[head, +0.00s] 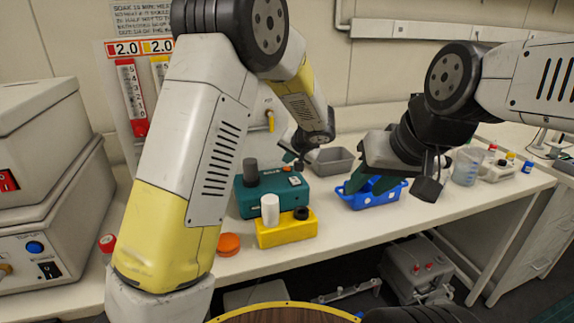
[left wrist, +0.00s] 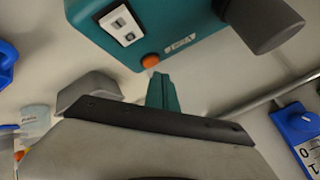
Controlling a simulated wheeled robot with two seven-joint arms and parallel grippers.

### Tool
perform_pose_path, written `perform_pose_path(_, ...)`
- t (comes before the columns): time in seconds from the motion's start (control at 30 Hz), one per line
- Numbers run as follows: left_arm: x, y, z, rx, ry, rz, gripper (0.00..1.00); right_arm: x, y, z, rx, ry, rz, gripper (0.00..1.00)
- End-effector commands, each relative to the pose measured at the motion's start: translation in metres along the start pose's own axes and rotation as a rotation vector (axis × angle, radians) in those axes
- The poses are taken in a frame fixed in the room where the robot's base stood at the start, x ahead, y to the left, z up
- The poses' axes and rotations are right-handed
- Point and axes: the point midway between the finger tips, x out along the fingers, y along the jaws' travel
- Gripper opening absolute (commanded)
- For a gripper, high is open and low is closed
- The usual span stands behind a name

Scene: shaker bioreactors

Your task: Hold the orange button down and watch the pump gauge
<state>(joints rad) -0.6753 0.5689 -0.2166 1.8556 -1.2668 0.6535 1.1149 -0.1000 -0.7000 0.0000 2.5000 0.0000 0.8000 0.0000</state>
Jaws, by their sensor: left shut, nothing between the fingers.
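The teal box (head: 250,203) stands on the bench, with a dark grey cylinder on it. In the left wrist view, the orange button (left wrist: 150,61) sits on the box's edge beside a white switch panel (left wrist: 122,26). My left gripper (left wrist: 160,77) is shut and empty, its teal fingertips very close to the button; I cannot tell whether they touch it. In the head view the left gripper (head: 291,157) is at the box's back right, and its tips are partly hidden. My right gripper (head: 370,184) is over a blue basket (head: 372,202), its teal fingers apart. I cannot tell which gauge is the pump's.
A red scale (head: 131,95) and a partly hidden yellow scale are on the wall. A yellow block (head: 285,234) with a white cylinder stands before the teal box. An orange disc (head: 229,244), a grey tray (head: 331,161) and a clear beaker (head: 467,167) are also on the bench.

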Motion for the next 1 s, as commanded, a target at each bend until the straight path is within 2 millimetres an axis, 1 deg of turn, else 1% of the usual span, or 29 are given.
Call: perform_pose_path(1.0,0.0061,0.0044,0.0046,0.0,0.0,0.0,0.0,0.0,0.0,0.0,0.0,0.0,0.0,0.36)
